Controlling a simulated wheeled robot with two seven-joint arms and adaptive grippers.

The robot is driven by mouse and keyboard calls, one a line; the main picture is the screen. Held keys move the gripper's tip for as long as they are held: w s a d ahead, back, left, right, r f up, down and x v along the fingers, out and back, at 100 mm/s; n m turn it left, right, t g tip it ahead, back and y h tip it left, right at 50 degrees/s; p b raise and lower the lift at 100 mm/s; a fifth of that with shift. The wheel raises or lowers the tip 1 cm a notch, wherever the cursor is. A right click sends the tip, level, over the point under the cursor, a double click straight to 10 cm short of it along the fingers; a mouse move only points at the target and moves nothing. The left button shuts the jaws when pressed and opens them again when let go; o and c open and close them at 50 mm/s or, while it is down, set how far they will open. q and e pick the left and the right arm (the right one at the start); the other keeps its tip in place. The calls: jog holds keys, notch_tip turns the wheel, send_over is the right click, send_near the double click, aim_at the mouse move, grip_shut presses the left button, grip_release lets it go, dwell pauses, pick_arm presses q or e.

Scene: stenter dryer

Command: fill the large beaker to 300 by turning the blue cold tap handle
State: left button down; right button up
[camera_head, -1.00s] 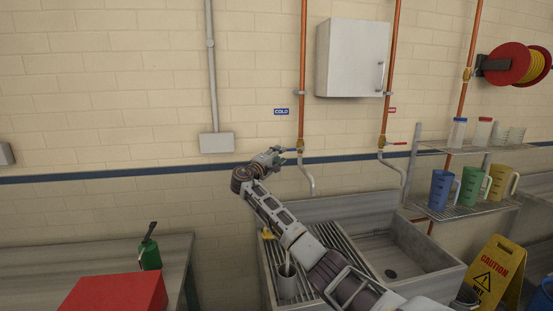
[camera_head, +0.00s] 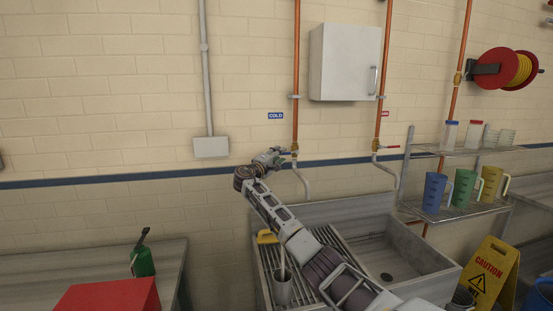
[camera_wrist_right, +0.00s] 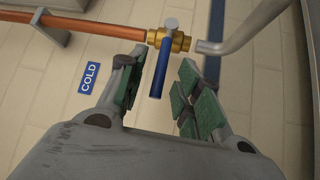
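The blue cold tap handle (camera_wrist_right: 161,68) hangs off a brass valve (camera_wrist_right: 177,41) in the right wrist view. My right gripper (camera_wrist_right: 158,88) is open, with its green-padded fingers on either side of the handle; a gap shows on both sides. In the head view my right gripper (camera_head: 274,156) is at the cold tap (camera_head: 294,147), hiding most of the handle. A grey cup-like vessel (camera_head: 283,291) stands on the ribbed drainer; I cannot tell whether it is the large beaker. No fill mark is readable. My left gripper is out of view.
The sink basin (camera_head: 405,262) is right of the drainer. A red-handled tap (camera_head: 389,147) is to the right. Blue (camera_head: 433,190), green (camera_head: 463,187) and yellow (camera_head: 491,184) jugs stand on a wire shelf. A yellow item (camera_head: 267,237) lies by the drainer's back edge.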

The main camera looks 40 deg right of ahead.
jog(key=shift+x, duration=1.05)
grip_shut()
dwell(0.7)
